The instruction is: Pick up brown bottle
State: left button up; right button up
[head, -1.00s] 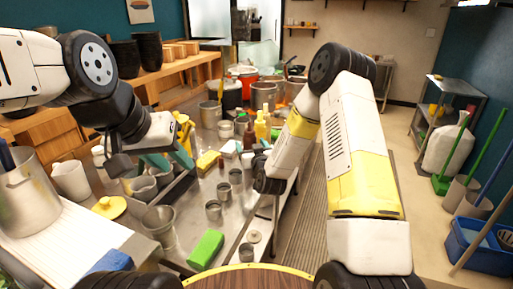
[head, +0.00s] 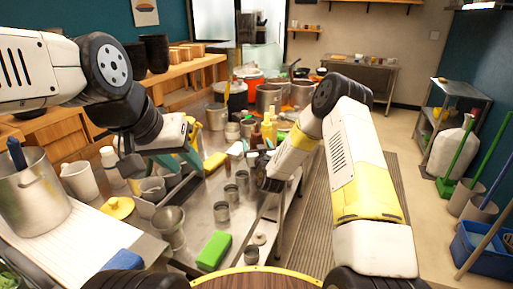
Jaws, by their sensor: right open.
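The brown bottle (head: 256,138) stands upright on the steel table, beside a yellow bottle (head: 267,128). It is small in the head view and partly crowded by its neighbours. My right gripper (head: 264,168) is near the table's right side, closer to me than the bottle and apart from it. Its fingers are mostly hidden behind my wrist; it is open. My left gripper (head: 178,160) hangs over the left part of the table with its teal fingers apart and nothing visible between them. It is well left of the brown bottle.
Several metal cups (head: 231,192) and a green block (head: 213,250) lie on the near table. A large pot (head: 35,195) stands at left. Pots and a red bucket (head: 250,75) fill the far end.

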aim_at(258, 139)
jog(key=c, duration=1)
jog(key=shift+r, duration=0.1)
jog(key=shift+r, duration=0.55)
notch_tip(258, 139, up, 2)
jog(key=shift+r, duration=0.1)
jog(key=s+d, duration=0.3)
jog(key=s, duration=0.4)
jog(key=s+d+r, duration=0.1)
jog(key=s+d, duration=0.2)
jog(key=s, duration=0.5)
jog(key=shift+r, duration=0.25)
jog(key=shift+o, duration=0.2)
jog(key=shift+w, duration=0.1)
